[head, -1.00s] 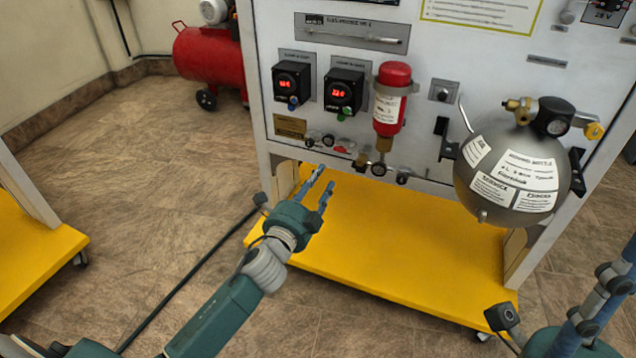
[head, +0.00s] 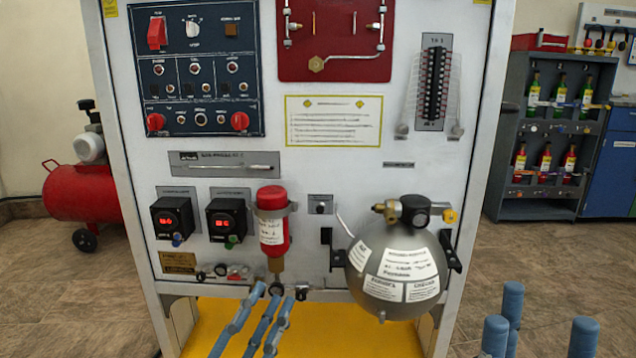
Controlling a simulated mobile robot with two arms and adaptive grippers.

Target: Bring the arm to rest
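My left gripper (head: 272,302) comes up from the bottom centre of the head view, with its blue fingers pointing at the lower part of the trainer panel (head: 230,105). Its fingers are apart and nothing shows between them. Its palm and arm are below the frame. My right gripper (head: 530,320) is at the bottom right, with blue fingers pointing up and spread apart, empty. The rest of the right arm is out of view.
The panel carries a red cylinder (head: 272,235), a round grey bottle (head: 398,275) and two black display units (head: 226,219). Its yellow base (head: 330,335) is below. A red compressor (head: 75,190) stands left, and a bottle rack (head: 540,205) at the right rear. Floor shows either side.

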